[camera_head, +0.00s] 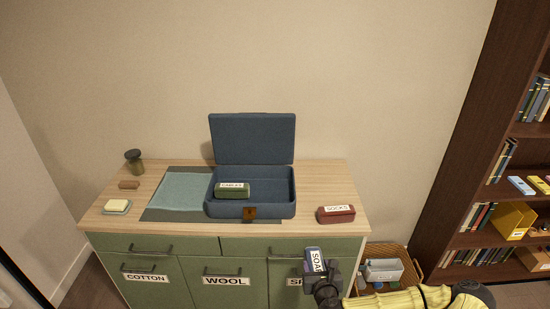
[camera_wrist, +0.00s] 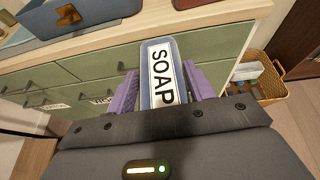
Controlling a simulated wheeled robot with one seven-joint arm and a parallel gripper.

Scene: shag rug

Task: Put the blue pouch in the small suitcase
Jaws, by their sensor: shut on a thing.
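The blue pouch (camera_head: 311,255), with a white label reading SOAP, is held in my gripper (camera_head: 318,272) in front of the cabinet's drawers, below the top's front edge. In the wrist view the pouch (camera_wrist: 162,75) sits between the two purple fingers of my gripper (camera_wrist: 160,88). The small blue suitcase (camera_head: 222,210) stands open on the cabinet top, its lid raised at the back. A green pouch labelled CABLES (camera_head: 232,190) lies inside at the left, and the right part of the suitcase looks empty. My gripper is in front of the suitcase and to its right.
A red SOCKS pouch (camera_head: 336,214) lies right of the suitcase on the wooden top (camera_head: 325,180). A folded teal cloth (camera_head: 182,190), soap dish (camera_head: 116,207), brown block (camera_head: 129,185) and dark jar (camera_head: 134,160) stand left. A wicker basket (camera_head: 405,255) and bookshelf (camera_head: 465,180) are right.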

